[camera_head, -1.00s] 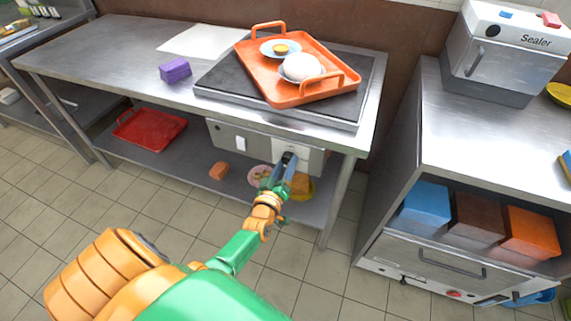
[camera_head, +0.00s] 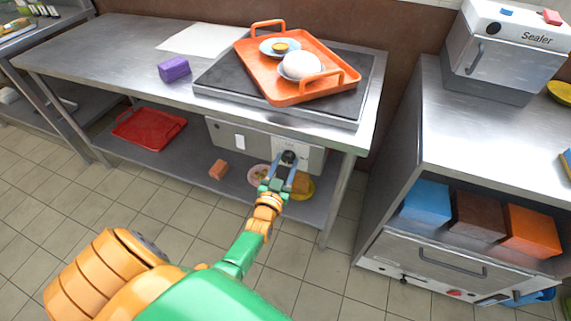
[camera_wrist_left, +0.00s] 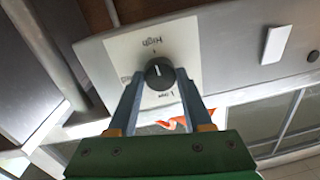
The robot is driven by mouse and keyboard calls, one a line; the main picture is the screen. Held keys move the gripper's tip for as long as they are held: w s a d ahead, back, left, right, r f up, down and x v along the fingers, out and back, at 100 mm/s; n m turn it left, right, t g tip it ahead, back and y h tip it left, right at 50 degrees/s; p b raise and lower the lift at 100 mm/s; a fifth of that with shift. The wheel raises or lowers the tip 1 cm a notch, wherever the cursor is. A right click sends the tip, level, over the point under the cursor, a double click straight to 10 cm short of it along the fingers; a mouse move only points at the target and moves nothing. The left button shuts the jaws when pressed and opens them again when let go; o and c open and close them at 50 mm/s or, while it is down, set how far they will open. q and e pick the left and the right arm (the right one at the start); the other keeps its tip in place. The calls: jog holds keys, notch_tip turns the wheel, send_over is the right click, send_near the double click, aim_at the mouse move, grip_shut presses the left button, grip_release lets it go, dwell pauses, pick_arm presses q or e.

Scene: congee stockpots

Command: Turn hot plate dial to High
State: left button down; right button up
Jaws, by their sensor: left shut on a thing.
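The round black dial (camera_head: 288,157) sits on the pale plate of the hot plate's front panel (camera_head: 224,135), under the table's front edge. In the left wrist view the dial (camera_wrist_left: 159,73) shows a small white mark on its face, on the side towards the upside-down word High. The Low label is on the opposite side, partly between the fingers. My left gripper (camera_head: 282,173) reaches up to the panel, its two blue-grey fingertips (camera_wrist_left: 160,80) on either side of the dial, shut on it. My right gripper is in neither view.
An orange tray (camera_head: 271,78) with bowls rests on the dark hot plate surface (camera_head: 222,80). A purple block (camera_head: 174,69) lies left of it. Below are a shelf (camera_head: 190,158) with a red tray (camera_head: 127,140) and small items. A counter (camera_head: 490,125) stands right.

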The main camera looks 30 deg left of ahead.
pick_arm(q)
jog(key=shift+f+m, duration=0.1)
jog(key=shift+m, duration=0.3)
jog(key=shift+c, duration=1.6)
grip_release()
jog(key=p+v, duration=0.1)
jog(key=v, duration=0.6)
